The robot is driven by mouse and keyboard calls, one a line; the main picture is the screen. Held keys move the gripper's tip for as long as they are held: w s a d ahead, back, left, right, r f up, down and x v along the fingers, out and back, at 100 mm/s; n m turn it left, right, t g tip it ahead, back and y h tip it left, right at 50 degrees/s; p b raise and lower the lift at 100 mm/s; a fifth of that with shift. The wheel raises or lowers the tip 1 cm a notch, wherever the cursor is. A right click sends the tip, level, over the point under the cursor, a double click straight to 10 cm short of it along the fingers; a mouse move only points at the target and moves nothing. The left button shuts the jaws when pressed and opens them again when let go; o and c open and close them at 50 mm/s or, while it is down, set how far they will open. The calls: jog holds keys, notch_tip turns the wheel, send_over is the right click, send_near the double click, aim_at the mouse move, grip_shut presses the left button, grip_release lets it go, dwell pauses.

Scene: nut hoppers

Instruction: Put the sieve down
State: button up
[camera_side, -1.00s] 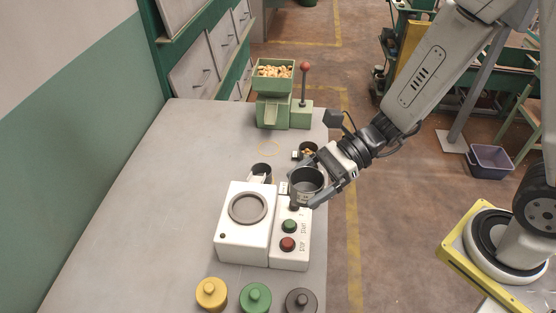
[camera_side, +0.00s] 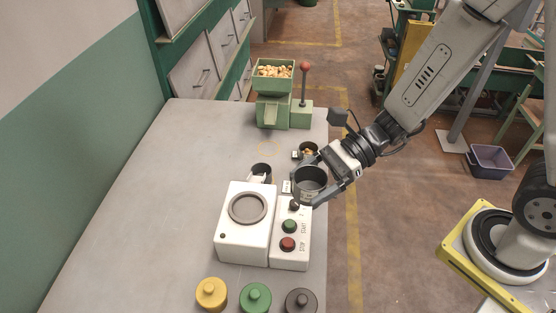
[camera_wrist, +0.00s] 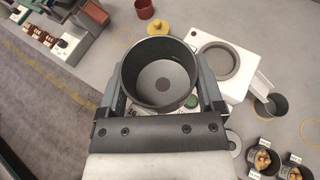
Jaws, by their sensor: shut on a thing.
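The sieve is a dark grey round cup (camera_side: 310,183) with a grey disc in its floor. It shows large in the wrist view (camera_wrist: 160,74). My gripper (camera_side: 325,181) is shut on it, one finger on each side, and holds it upright above the far end of the START/STOP control box (camera_side: 289,259). The white machine (camera_side: 232,247) with a round grey recess (camera_side: 248,208) stands to the left of the control box; it also shows in the wrist view (camera_wrist: 233,88). The recess looks empty.
A dark cup (camera_side: 261,171) stands behind the white machine at its spout. A small pot with nuts (camera_side: 308,151) stands behind my gripper. A green hopper (camera_side: 272,88) is at the back. Yellow (camera_side: 211,293), green (camera_side: 255,297) and grey (camera_side: 300,300) knobbed pieces stand in front. The left of the table is clear.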

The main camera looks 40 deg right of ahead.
jog(key=w+d+f+m+t, duration=0.1)
jog(key=w+d+f, duration=0.1)
jog(key=w, duration=0.6)
jog(key=w+d+f+m+t, duration=0.1)
jog(key=w+d, duration=0.1)
jog(key=w, duration=0.6)
jog(key=m+t+h, duration=0.2)
jog(key=m+t, duration=0.1)
send_over(270, 148)
jog(key=s+a, duration=0.3)
notch_tip(270, 148, down, 5)
jog(key=shift+w+d+r, duration=0.1)
jog(key=shift+r, duration=0.05)
notch_tip(270, 148, down, 14)
jog(key=shift+r, duration=0.1)
jog(key=shift+w+d, duration=0.2)
jog(key=shift+w+d, duration=0.1)
jog(key=shift+w+d, duration=1.1)
jog(key=shift+d, duration=0.05)
jog(key=shift+f, duration=0.55)
